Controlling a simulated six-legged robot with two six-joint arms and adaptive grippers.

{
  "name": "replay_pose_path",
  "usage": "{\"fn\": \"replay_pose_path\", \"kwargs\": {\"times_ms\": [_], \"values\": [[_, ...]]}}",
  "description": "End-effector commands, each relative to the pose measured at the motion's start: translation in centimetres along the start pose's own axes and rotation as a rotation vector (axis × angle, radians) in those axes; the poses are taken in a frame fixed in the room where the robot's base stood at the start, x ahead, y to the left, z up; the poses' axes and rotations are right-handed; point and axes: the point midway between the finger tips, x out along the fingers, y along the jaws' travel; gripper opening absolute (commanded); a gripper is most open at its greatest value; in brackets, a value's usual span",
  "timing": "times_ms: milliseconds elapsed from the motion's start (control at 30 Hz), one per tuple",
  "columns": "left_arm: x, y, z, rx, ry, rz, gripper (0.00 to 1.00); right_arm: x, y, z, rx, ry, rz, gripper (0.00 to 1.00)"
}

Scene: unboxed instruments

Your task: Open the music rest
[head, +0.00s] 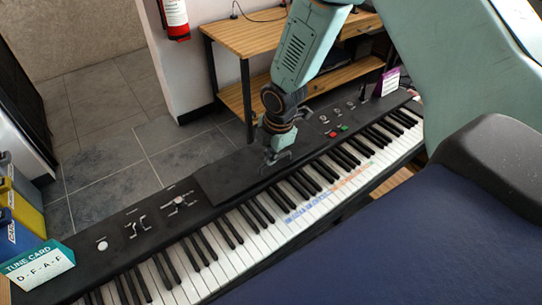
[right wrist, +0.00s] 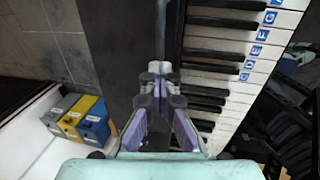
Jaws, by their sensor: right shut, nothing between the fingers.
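The music rest (head: 225,176) is a dark flat panel lying folded down on the top of the black keyboard (head: 95,258), behind the middle keys. My right gripper (head: 271,158) is over the panel, close to its edge on the key side; whether it touches the panel I cannot tell. In the right wrist view its fingers (right wrist: 159,75) are shut together with nothing between them. They cover part of the dark keyboard top (right wrist: 108,45) there. My left gripper is in neither view.
A tune card (head: 42,268) stands at the keyboard's left end, near blue and yellow boxes (head: 27,215). A purple-and-white card (head: 389,84) is at the far right end. A wooden desk (head: 248,38) and a fire extinguisher (head: 175,17) are behind. Coloured letter labels (right wrist: 257,50) mark the middle keys.

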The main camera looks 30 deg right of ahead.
Motion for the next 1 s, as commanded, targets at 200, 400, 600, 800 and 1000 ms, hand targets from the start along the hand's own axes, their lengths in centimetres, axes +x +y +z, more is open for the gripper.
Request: {"fn": "replay_pose_path", "kwargs": {"times_ms": [200, 400, 600, 800, 1000], "values": [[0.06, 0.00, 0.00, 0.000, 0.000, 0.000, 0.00, 0.38, -0.40, -0.14, 0.000, 0.002, -0.007, 0.00], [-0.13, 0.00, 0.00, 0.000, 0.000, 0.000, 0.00, 0.28, -0.43, -0.15, 0.000, 0.002, -0.009, 0.00], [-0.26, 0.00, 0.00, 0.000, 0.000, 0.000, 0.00, 0.19, -0.38, -0.16, -0.001, 0.002, -0.009, 0.00], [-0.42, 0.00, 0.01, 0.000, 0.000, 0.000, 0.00, 0.04, -0.25, -0.15, -0.001, 0.002, -0.008, 0.00], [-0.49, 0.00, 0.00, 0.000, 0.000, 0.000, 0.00, -0.07, -0.10, -0.13, -0.001, 0.002, -0.005, 0.04]]}}
